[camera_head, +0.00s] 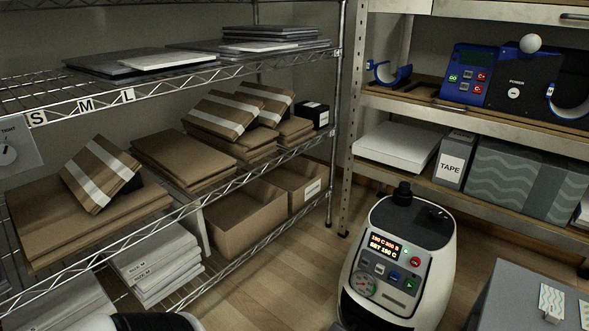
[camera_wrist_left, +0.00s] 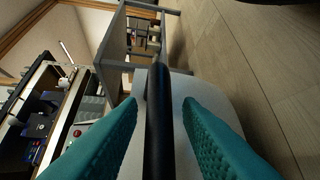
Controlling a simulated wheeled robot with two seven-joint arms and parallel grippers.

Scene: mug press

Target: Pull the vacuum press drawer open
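The vacuum press (camera_head: 423,240) is a rounded white machine with a black top, a lit red display, buttons and a gauge, standing on the floor right of centre in the head view. Its drawer front is cut off by the lower edge there. In the left wrist view a black bar handle (camera_wrist_left: 159,120) runs between the teal fingers of my left gripper (camera_wrist_left: 161,103), with a white rounded surface behind it. The fingers are apart, and a gap shows on each side of the bar near the tips. The head view does not show my left gripper, and my right gripper is in neither view.
A wire rack (camera_head: 205,190) with cardboard boxes and packs stands at left. A shelf unit (camera_head: 475,125) with blue devices and a TAPE box (camera_head: 453,160) stands behind the press. A grey cabinet (camera_head: 520,290) is at lower right. Wood floor (camera_head: 290,265) is clear left of the press.

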